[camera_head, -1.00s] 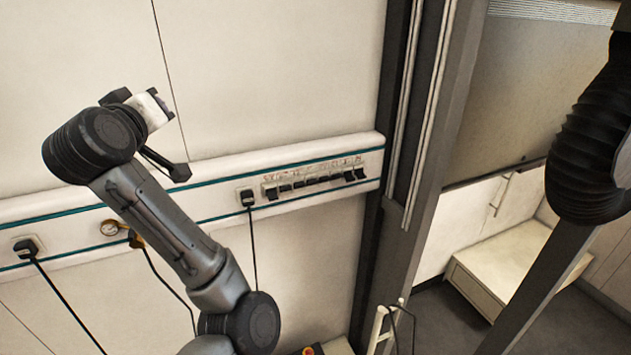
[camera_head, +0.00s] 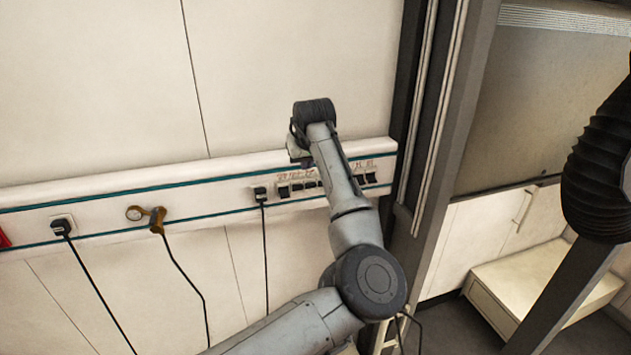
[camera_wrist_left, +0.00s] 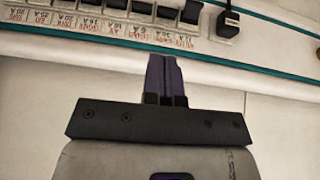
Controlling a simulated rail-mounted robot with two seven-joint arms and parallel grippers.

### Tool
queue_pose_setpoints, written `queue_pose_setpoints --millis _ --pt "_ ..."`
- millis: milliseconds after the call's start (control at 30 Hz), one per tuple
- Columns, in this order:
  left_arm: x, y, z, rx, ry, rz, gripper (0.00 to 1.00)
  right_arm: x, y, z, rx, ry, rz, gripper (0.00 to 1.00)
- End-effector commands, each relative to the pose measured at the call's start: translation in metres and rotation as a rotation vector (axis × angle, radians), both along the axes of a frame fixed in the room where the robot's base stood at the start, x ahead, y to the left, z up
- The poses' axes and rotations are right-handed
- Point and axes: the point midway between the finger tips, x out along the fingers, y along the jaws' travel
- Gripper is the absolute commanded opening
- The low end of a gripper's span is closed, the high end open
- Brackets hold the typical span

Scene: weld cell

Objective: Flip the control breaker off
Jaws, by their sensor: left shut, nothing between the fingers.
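The breaker row (camera_head: 298,187) is set in the wall rail, with several dark switches above or beside red-printed labels; my left arm hides its middle in the head view. In the left wrist view the row (camera_wrist_left: 115,12) runs along the top, with labels upside down. I cannot pick out the control label. The end switch (camera_wrist_left: 192,11) beside the plug hangs at a different angle from its neighbours. My left gripper (camera_wrist_left: 172,62) is shut and empty, its tips just short of the label strip near that end. My right gripper is not in view.
A black plug (camera_head: 261,194) with a hanging cord sits beside the row; it also shows in the left wrist view (camera_wrist_left: 228,21). A brass gauge fitting (camera_head: 150,216) and another plug (camera_head: 61,227) are further left. A dark post (camera_head: 402,120) stands right of the row. The wall above is bare.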

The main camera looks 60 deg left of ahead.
Motion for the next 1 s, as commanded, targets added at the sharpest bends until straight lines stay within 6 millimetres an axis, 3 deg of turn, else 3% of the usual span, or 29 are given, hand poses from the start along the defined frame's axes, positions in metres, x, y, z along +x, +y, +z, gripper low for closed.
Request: queue_pose_setpoints --millis 567,1000 --pt "-0.004 0.004 -0.002 0.014 0.028 0.008 0.00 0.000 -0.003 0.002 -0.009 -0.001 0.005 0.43" --pt "0.006 0.036 -0.052 0.013 0.030 0.007 0.00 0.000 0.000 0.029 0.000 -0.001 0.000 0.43"
